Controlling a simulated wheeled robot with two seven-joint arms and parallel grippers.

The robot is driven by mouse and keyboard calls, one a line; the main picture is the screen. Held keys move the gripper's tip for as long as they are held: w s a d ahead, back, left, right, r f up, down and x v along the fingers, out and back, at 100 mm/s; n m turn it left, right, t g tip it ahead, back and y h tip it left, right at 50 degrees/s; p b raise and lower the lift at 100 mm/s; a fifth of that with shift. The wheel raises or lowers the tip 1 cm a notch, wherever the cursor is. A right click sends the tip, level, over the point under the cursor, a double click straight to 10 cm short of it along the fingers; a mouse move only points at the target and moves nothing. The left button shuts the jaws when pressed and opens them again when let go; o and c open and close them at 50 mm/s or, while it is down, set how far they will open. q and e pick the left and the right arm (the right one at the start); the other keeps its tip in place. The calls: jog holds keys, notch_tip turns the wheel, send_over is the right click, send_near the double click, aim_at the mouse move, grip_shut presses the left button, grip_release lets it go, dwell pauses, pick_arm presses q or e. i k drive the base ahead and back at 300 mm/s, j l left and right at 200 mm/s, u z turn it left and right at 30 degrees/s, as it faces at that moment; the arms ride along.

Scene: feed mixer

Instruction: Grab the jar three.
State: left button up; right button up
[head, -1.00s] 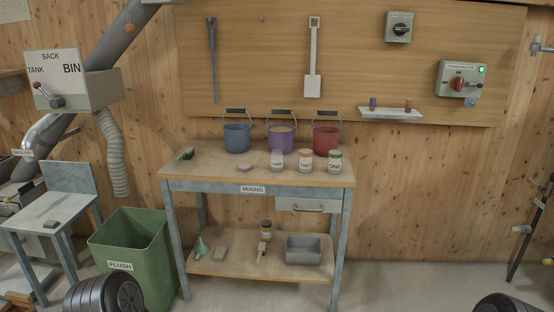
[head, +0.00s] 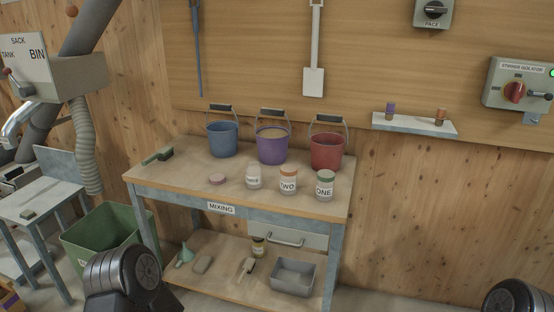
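Jar three (head: 253,178) stands upright on the mixing table (head: 190,172), the leftmost of the labelled jars. It is clear or whitish, and its small label is hard to read. A pink disc (head: 217,179) lies on the table just left of it. Jar two (head: 288,181) with an orange-brown lid and jar one (head: 324,186) with a green lid stand to its right. Neither of my grippers is in view; only dark rounded parts of my arms show at the bottom edge.
Blue (head: 222,139), purple (head: 271,147) and red (head: 327,152) buckets stand behind the jars. A brush (head: 158,156) lies at the table's left. A grey bin (head: 293,277) and small items are on the lower shelf. A green bin (head: 100,236) stands left. The table's front left is clear.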

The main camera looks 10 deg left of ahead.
aim_at(254, 170)
jog(key=i+l, duration=0.25)
jog(key=i+l+u, duration=0.15)
jog(key=l, duration=0.3)
jog(key=i+l, duration=0.25)
jog(key=i+l+u, duration=0.1)
jog(key=i+l, duration=0.15)
jog(key=l, duration=0.2)
